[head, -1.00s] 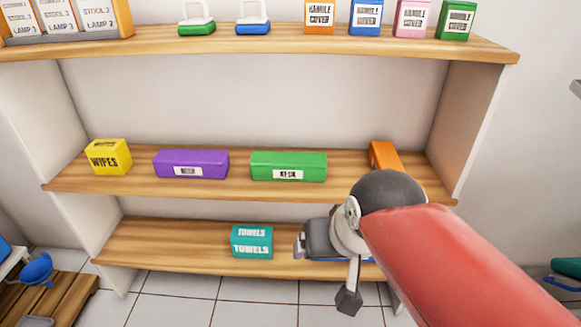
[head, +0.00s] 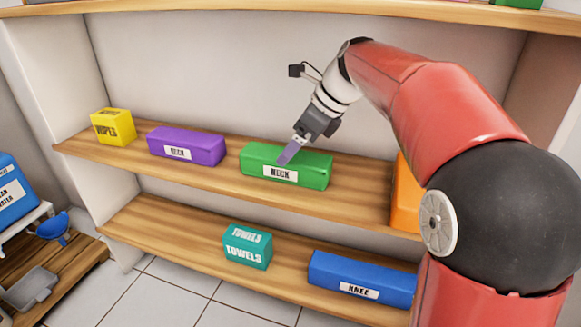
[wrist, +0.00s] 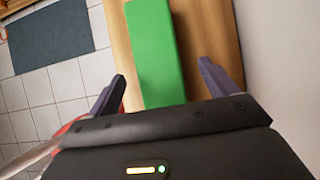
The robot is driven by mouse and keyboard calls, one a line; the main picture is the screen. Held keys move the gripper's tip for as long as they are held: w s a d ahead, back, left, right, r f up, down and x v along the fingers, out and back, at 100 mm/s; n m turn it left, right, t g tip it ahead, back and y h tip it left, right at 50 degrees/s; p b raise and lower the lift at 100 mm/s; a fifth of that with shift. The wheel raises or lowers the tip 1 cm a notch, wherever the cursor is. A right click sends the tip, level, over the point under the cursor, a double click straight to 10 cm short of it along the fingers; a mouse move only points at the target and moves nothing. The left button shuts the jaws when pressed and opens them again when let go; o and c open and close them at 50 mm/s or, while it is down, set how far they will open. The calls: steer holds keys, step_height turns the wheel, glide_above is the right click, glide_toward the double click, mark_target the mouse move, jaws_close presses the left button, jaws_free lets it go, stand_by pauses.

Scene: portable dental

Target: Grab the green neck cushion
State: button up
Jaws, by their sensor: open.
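The green neck cushion (head: 286,168) is a long box with a white "NECK" label, lying on the middle shelf. My gripper (head: 286,157) is at its top back edge in the head view, pointing down and to the left. In the wrist view the cushion (wrist: 155,50) runs away from me between the two spread dark fingers (wrist: 163,80). The fingers are open, one on each side of it, with gaps visible. I cannot tell how far down they reach beside it.
On the middle shelf (head: 225,192) stand a purple neck cushion (head: 186,147), yellow wipes (head: 113,127) and an orange box (head: 405,199). Below are teal towels (head: 248,246) and a blue knee cushion (head: 361,279). The upper shelf (head: 340,10) is overhead; the back wall is close behind.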

steer(key=b+x, duration=0.2)
steer(key=x, duration=0.4)
steer(key=shift+s+f, duration=0.15)
steer(key=shift+f, duration=0.1)
steer(key=shift+c, duration=0.3)
steer(key=c, duration=1.1)
steer(key=shift+o, duration=0.2)
steer(key=shift+r, duration=0.2)
